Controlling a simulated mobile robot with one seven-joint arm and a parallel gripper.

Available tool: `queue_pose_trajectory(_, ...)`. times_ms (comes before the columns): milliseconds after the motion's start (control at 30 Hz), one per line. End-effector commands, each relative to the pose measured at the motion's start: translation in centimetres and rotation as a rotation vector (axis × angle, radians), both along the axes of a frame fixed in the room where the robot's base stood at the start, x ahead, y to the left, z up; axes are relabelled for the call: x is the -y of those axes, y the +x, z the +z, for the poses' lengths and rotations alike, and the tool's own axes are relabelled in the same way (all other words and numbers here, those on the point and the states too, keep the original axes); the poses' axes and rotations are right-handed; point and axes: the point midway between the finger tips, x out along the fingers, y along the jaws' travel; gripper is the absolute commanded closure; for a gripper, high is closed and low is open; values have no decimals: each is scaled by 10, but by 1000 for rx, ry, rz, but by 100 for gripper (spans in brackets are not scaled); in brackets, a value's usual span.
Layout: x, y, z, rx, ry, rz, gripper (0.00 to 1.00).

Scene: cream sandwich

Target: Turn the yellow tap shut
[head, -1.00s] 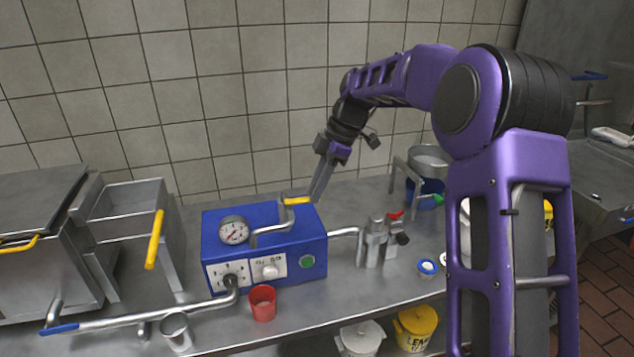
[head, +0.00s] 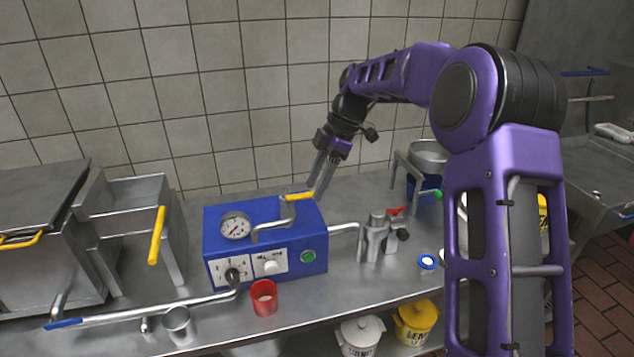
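The yellow tap (head: 299,196) is a short yellow lever on a bent metal pipe on top of the blue box (head: 290,232). The lever lies nearly level. My gripper (head: 316,196) points down just right of the lever's right end. Its two fingers stand apart, so it looks open. Nothing is visibly held. The fingertips are very close to the lever or touching it; I cannot tell which.
The blue box carries a gauge (head: 235,226), a dark knob (head: 232,275) and a green button (head: 307,256). A red cup (head: 264,297) and a metal cup (head: 178,325) stand in front. Metal fittings (head: 375,237) stand to the right. Another yellow handle (head: 157,235) is at left.

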Motion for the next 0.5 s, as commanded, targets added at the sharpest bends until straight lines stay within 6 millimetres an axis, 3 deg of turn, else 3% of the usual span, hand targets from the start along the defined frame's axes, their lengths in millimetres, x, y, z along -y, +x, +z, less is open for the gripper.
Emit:
queue_pose_trajectory(267, 3, 1, 7, 0, 0, -1, 48)
queue_pose_trajectory(500, 20, 7, 51, 4, 1, -2, 48)
